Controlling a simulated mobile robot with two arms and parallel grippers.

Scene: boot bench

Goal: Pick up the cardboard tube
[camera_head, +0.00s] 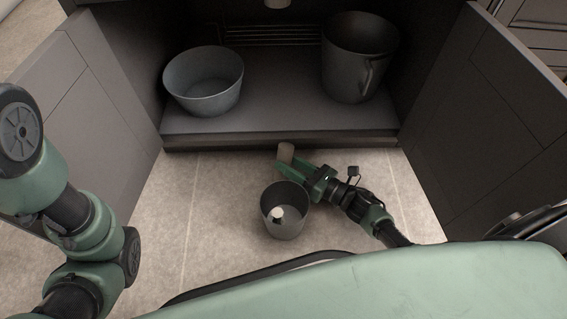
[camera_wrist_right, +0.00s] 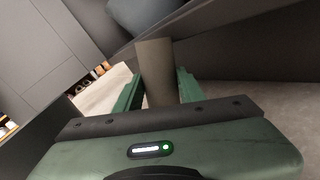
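The cardboard tube (camera_head: 285,152) is a short, plain brown-grey cylinder in front of the cabinet, at the tips of my right gripper (camera_head: 284,165). In the right wrist view the tube (camera_wrist_right: 155,72) stands between the two green fingers of the right gripper (camera_wrist_right: 158,88) and fills nearly all the gap between them. The fingers look closed on its sides, and its lower end is hidden by the gripper body. My left arm shows at the left of the head view, but its gripper is out of the picture.
A grey bucket (camera_head: 296,232) with a small pale object (camera_head: 277,214) inside stands on the tiled floor close beside my right gripper. The open cabinet (camera_head: 290,125) holds a grey basin (camera_head: 203,104) and a large dark mug-like pot (camera_head: 350,88). Its doors stand open on both sides.

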